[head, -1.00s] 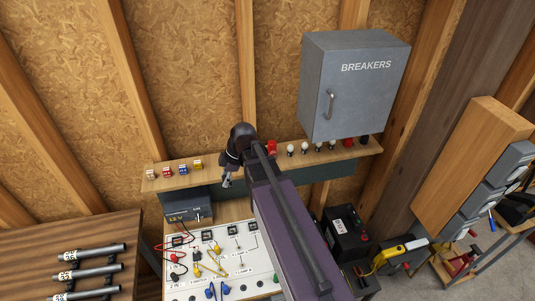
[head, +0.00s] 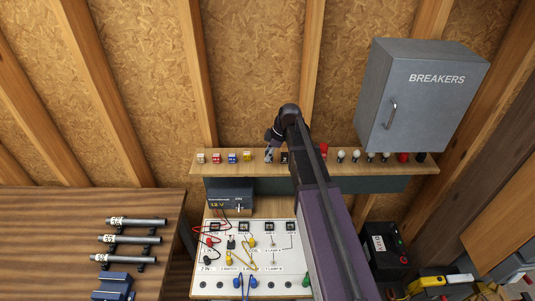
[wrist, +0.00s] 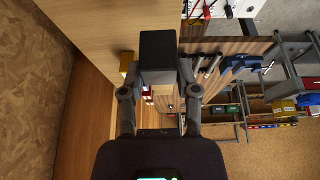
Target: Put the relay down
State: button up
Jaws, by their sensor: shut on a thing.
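My gripper (wrist: 158,76) is shut on a black, block-shaped relay (wrist: 158,52), which sits between the two fingertips in the wrist view. In the head view, my gripper (head: 269,154) is at the long wooden shelf (head: 222,169), just right of a yellow block. A dark shape shows beside the gripper there, but I cannot tell whether it is the relay. The wrist view shows the shelf's pale wooden surface (wrist: 105,22) close by. I cannot tell whether the relay touches it.
White, red, blue and yellow blocks (head: 232,157) stand left of my gripper; bulbs (head: 341,156) and other small parts stand right. The grey breaker box (head: 425,100) hangs above the shelf's right part. Below are a 12 V supply (head: 230,201) and a white circuit board (head: 215,278).

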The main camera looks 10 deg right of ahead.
jog(key=shift+w+d+f, duration=0.1)
jog(key=shift+w, duration=0.85)
jog(key=shift+w+d+f, duration=0.1)
jog(key=shift+w, duration=0.8)
jog(key=shift+w, duration=0.5)
jog(key=shift+w+f+b, duration=0.2)
jog(key=shift+f+b, duration=0.1)
jog(key=shift+b, duration=0.1)
jog(key=shift+f+b, duration=1.5)
jog(key=shift+f, duration=0.05)
jog(key=shift+s+f, duration=0.1)
jog(key=o, duration=1)
jog(key=shift+o, duration=0.2)
jog(key=shift+r, duration=0.2)
